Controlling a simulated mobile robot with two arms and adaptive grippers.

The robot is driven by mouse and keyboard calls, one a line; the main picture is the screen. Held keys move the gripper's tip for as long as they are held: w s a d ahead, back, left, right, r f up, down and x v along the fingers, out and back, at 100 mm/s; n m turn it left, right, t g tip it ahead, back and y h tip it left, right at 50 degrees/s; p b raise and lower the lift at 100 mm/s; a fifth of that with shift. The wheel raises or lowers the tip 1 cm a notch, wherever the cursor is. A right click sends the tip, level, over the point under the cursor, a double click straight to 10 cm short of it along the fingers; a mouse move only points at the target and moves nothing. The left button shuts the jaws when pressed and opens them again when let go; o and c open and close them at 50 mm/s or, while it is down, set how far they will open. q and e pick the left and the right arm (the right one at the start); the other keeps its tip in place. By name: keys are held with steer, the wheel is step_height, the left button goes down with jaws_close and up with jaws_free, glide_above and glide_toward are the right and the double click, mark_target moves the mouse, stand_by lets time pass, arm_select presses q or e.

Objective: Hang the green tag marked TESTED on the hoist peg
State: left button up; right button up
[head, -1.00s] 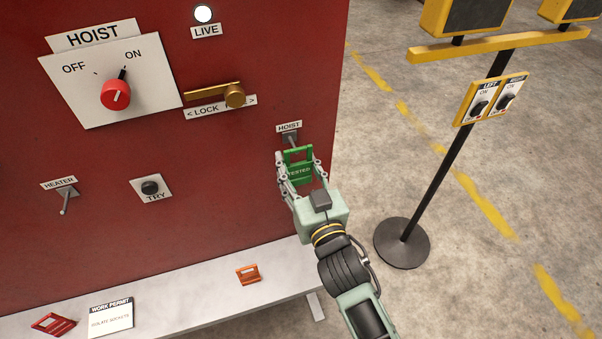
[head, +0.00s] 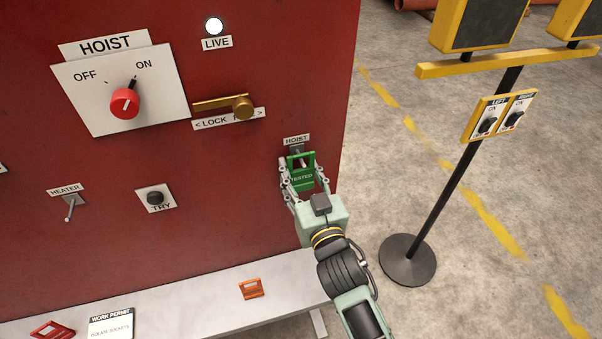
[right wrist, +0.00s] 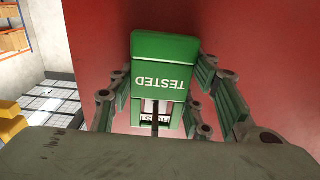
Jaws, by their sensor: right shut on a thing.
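The green tag marked TESTED (head: 302,180) is held upright in my right gripper (head: 304,182) at the red panel's right side. The gripper's fingers are shut on its two sides. The hoist peg (head: 297,150) sticks out below its HOIST label, right at the tag's upper opening. In the right wrist view the tag (right wrist: 164,72) is between the fingers, with the peg (right wrist: 155,112) and label showing at its opening. I cannot tell for sure how far the peg passes through. My left gripper is not in view.
The heater peg (head: 71,203) and TRY button (head: 155,198) are on the panel to the left. An orange tag (head: 251,289), a red tag (head: 52,331) and a work permit card (head: 111,326) lie on the shelf (head: 200,300). A switch stand (head: 407,262) is to the right.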

steer(key=o, duration=1.1)
steer(key=shift+o, duration=0.2)
steer(key=v, duration=1.2)
steer(key=s+d+f+g+h, duration=0.1)
steer(key=s+d+f+g, duration=0.15)
steer(key=f, duration=0.95)
steer(key=s+d+f+g+h, duration=0.1)
steer(key=s+f+g, duration=0.2)
steer(key=f, duration=1)
steer(key=s+d+f+g+h, duration=0.1)
steer(key=s+d+f+g, duration=0.1)
steer(key=f, duration=1)
steer(key=s+d+f+g+h, duration=0.1)
steer(key=s+d+f+g, duration=0.2)
steer(key=s+d+f, duration=0.2)
steer(key=s+d+f+g, duration=0.2)
steer(key=s+d+f, duration=0.3)
steer(key=s+f, duration=0.4)
steer(key=s+d+f+m+g+h, duration=0.1)
steer(key=s+d+f+g, duration=0.2)
steer(key=s, duration=1.1)
step_height(320, 180, down, 4)
steer(key=shift+s+d+f+g+h, duration=0.1)
steer(key=shift+s+d+g+h, duration=0.2)
steer(key=shift+d, duration=0.75)
